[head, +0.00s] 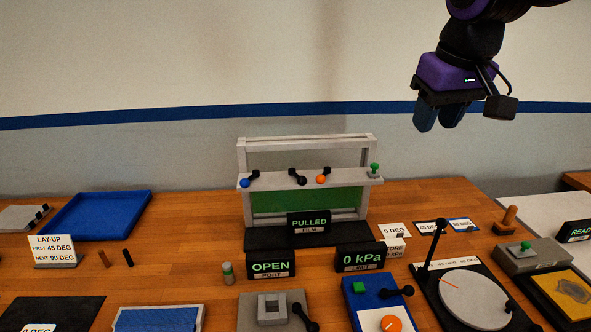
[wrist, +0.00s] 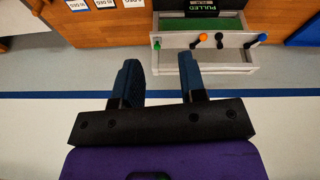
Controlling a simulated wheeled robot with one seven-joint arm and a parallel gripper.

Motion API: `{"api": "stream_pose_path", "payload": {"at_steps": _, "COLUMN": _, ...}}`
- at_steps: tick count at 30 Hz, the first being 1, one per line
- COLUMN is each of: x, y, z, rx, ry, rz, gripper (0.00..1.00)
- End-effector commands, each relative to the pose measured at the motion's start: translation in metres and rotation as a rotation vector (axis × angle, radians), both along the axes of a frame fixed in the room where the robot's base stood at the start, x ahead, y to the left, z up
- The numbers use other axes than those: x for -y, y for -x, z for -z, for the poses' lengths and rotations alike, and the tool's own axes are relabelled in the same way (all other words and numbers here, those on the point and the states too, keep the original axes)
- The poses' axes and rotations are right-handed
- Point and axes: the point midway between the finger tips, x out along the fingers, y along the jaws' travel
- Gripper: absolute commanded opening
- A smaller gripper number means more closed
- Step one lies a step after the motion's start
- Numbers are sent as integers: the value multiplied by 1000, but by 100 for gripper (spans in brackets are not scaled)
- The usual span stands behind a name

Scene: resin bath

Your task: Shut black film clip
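The black film clip (head: 300,179) is a small lever with a black ball end on the grey front bar of the film frame (head: 310,145). It sits between a blue-ended clip (head: 245,183) and an orange-ended clip (head: 321,179). It also shows in the wrist view (wrist: 220,44). Its lever slants, the ball low and to the right in the head view; I cannot tell whether it is shut. My gripper (head: 436,121) hangs high to the right of the frame, fingers down. In the wrist view its fingers (wrist: 159,70) are apart with nothing between them.
A green knob (head: 374,171) stands at the frame's right end. Signs reading PULLED (head: 308,223), OPEN (head: 270,268) and 0 kPa (head: 358,260) stand in front. A blue tray (head: 70,232) is at left, a dial with a black post (head: 470,295) at right. Air around my gripper is clear.

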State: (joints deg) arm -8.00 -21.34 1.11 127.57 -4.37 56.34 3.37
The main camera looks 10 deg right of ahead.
Motion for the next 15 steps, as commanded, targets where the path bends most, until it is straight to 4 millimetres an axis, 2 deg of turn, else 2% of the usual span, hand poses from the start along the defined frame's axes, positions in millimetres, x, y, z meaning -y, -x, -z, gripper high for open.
{"api": "stream_pose_path", "payload": {"at_steps": 1, "x": -9, "y": -18, "z": 1, "rx": -20, "ry": 10, "rz": -16, "gripper": 38}}
{"api": "stream_pose_path", "payload": {"at_steps": 8, "x": -47, "y": -86, "z": 8, "rx": -87, "ry": 55, "rz": -78, "gripper": 38}}
{"api": "stream_pose_path", "payload": {"at_steps": 15, "x": -99, "y": -153, "z": 34, "rx": -153, "ry": 106, "rz": -141, "gripper": 38}}
